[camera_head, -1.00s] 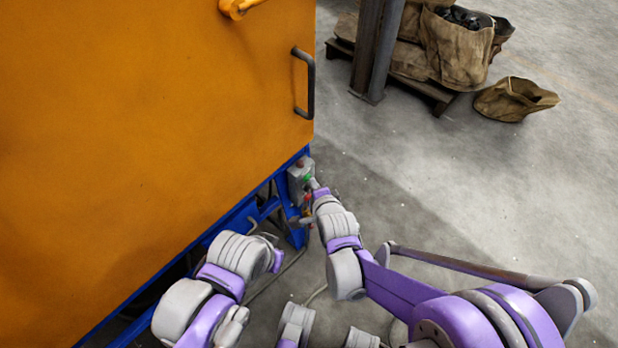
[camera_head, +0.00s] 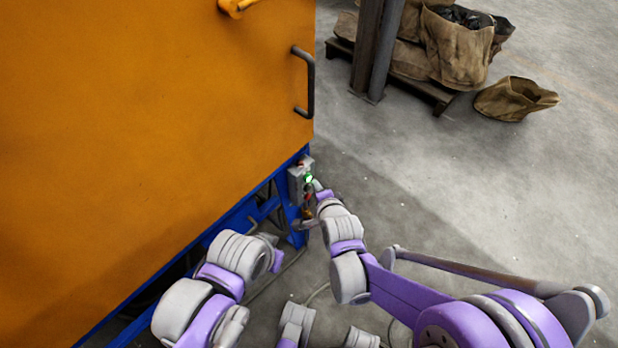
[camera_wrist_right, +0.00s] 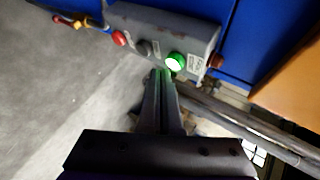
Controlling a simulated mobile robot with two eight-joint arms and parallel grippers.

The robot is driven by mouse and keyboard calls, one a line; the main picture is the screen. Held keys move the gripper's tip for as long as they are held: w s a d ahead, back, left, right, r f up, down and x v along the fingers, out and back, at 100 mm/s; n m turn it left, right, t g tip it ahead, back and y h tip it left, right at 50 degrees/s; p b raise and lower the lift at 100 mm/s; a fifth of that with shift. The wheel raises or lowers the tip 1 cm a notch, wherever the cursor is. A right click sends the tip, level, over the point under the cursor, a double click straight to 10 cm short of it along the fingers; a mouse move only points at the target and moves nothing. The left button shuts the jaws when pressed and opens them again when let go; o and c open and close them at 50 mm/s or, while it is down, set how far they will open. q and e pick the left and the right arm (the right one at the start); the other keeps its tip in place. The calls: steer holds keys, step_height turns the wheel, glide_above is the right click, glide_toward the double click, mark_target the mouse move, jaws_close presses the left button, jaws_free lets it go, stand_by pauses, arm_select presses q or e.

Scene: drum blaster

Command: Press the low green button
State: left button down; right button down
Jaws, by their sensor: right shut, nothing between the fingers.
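The green button (camera_head: 309,179) is lit on a small grey control box (camera_head: 295,187) fixed to the blue frame below the orange cabinet. In the right wrist view the green button (camera_wrist_right: 175,62) glows bright, and the box (camera_wrist_right: 150,22) also carries a dark knob and a red button. My right gripper (camera_wrist_right: 164,74) is shut and empty, its fingertips right at the lower left edge of the green button; I cannot tell if they touch. In the head view my right gripper (camera_head: 316,186) is small beside the box. My left arm is at lower left; its fingers cannot be made out.
The orange cabinet (camera_head: 150,130) with a dark handle (camera_head: 309,85) fills the left. A metal post (camera_head: 377,45), sacks (camera_head: 455,50) on a pallet and a loose sack (camera_head: 515,99) stand at the back right. The concrete floor at right is clear.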

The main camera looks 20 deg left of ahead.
steer(key=shift+d, duration=0.1)
